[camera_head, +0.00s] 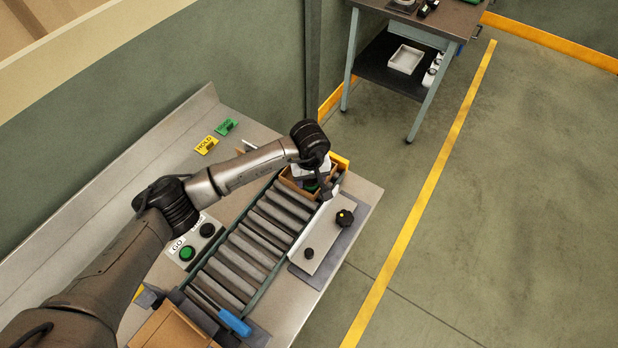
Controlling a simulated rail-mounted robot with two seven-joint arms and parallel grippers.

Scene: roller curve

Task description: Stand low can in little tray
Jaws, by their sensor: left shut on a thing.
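My left gripper (314,185) points down at the far end of the roller track, over the little tray (290,186), a small brown open box. It is shut on a small dark thing with a little green and red, which looks like the low can (310,185). The fingers and wrist hide most of the can. I cannot tell whether it touches the tray floor or hangs just above it. My right gripper is not in view.
The roller track (250,245) is bare along its middle. A metal plate with black knobs (344,217) lies to its right, a GO button box (187,253) to its left. A blue-handled tool (235,323) and a brown box (172,330) are at the near end.

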